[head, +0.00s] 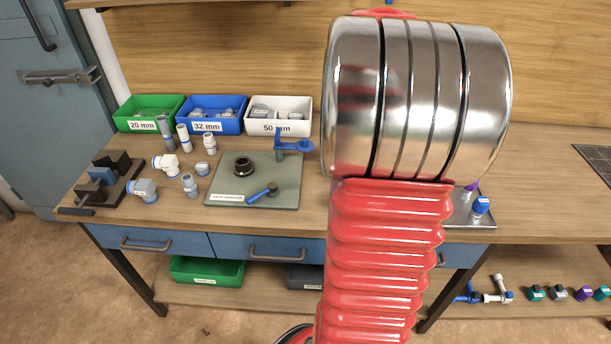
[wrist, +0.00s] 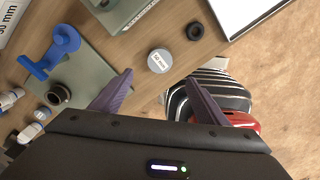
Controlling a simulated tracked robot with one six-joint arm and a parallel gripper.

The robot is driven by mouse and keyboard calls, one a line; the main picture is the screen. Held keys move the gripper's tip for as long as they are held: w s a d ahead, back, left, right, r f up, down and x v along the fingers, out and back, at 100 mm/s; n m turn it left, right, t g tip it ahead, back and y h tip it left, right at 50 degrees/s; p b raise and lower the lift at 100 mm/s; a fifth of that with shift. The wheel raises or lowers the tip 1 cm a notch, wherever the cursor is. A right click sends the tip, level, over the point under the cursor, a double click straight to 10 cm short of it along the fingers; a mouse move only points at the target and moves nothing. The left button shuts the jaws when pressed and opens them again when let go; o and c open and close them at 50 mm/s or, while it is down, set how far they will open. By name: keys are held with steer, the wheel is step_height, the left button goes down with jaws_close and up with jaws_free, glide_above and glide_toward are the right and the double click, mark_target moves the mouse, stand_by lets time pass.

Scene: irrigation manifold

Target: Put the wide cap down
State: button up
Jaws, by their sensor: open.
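A round grey cap with a white label (wrist: 158,61), which looks like the wide cap, sits on the wooden bench top in the wrist view. My gripper (wrist: 160,80) is open, with its two purple fingers spread apart. The cap shows between and just beyond the fingertips, with nothing gripped. I cannot tell the height of the fingertips above the bench. In the head view my red and silver arm hides the cap and my gripper.
A black ring (wrist: 195,31) lies near the cap. A grey-green box (wrist: 120,14) and a white-edged tray (wrist: 240,14) stand beyond. A grey-green mat (head: 285,190) holds a blue-armed post (head: 293,145) and a black ring (head: 243,166). Bins (head: 278,127) line the back; the bench edge is close.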

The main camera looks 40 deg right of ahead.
steer(key=shift+a, duration=0.1)
steer(key=w+a+r+m+t, duration=0.1)
steer(key=a+r+m, duration=0.15)
steer(key=a, duration=0.45)
steer(key=w+a+r+m+t+h, duration=0.1)
steer(key=w+a+m, duration=0.15)
steer(key=a, duration=0.35)
steer(key=a+r+m+t, duration=0.1)
steer(key=a+r+m, duration=0.15)
steer(key=a, duration=0.45)
steer(key=s+a+m+t, duration=0.1)
steer(key=s+a+m, duration=0.1)
steer(key=a, duration=0.3)
steer(key=s+a+f+m, duration=0.1)
steer(key=a+m, duration=0.3)
steer(key=a, duration=0.2)
steer(key=s+a+m+t+y, duration=0.1)
steer(key=s+a+m, duration=0.1)
steer(key=a, duration=0.4)
steer(key=shift+s+f+m+t, duration=0.3)
steer(key=shift+m, duration=0.45)
